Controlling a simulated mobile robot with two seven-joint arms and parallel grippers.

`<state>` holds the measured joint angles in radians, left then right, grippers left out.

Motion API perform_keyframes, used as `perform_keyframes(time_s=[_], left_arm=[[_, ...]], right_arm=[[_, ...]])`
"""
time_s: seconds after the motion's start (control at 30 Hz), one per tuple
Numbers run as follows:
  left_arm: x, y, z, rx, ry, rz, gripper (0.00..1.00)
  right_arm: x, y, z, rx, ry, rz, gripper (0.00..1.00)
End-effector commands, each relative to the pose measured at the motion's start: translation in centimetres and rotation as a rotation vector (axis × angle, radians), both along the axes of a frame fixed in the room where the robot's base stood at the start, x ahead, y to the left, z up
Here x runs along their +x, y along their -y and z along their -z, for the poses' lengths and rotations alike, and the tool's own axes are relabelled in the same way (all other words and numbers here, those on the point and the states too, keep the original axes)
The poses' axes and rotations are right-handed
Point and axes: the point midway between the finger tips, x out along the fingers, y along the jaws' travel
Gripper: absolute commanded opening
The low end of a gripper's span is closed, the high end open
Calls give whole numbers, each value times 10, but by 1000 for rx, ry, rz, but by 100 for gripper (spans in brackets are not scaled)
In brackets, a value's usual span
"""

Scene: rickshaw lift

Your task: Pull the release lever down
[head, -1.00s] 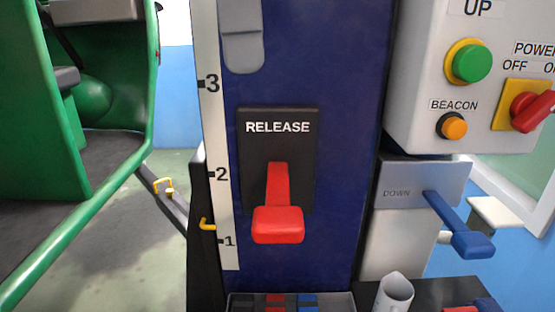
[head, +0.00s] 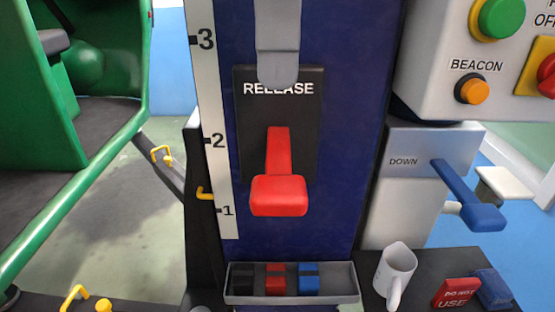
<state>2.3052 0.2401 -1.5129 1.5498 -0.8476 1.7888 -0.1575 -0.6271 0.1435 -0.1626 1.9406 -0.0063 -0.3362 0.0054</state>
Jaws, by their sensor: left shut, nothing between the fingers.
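The red release lever (head: 278,196) sits on a dark plate (head: 305,150) marked RELEASE, on the blue column. Its wide handle end is at the bottom of a narrow red stem and juts out toward me. My left gripper (head: 278,78) is the grey shape coming in from the top. It is shut and empty, with its tip in front of the RELEASE label, partly covering it. In the picture the tip is above the lever stem, with a gap between them. The right gripper is not in view.
Right of the column is a white control box (head: 430,75) with buttons, and a blue DOWN lever (head: 468,195) below. A green vehicle (head: 100,150) is at left. A number scale (head: 205,110) edges the column.

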Motion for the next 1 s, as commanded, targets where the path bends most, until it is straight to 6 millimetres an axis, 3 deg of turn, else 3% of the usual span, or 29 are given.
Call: perform_keyframes(time_s=[0.2,0.4,0.6,1.0], left_arm=[[0,-1,50,3,-3,0,0],[0,-1,82,1,-2,0,0],[0,0,97,0,-1,0,0],[0,0,99,-1,0,0,0]], right_arm=[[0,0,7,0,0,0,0],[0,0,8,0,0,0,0],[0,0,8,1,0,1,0],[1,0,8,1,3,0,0]])
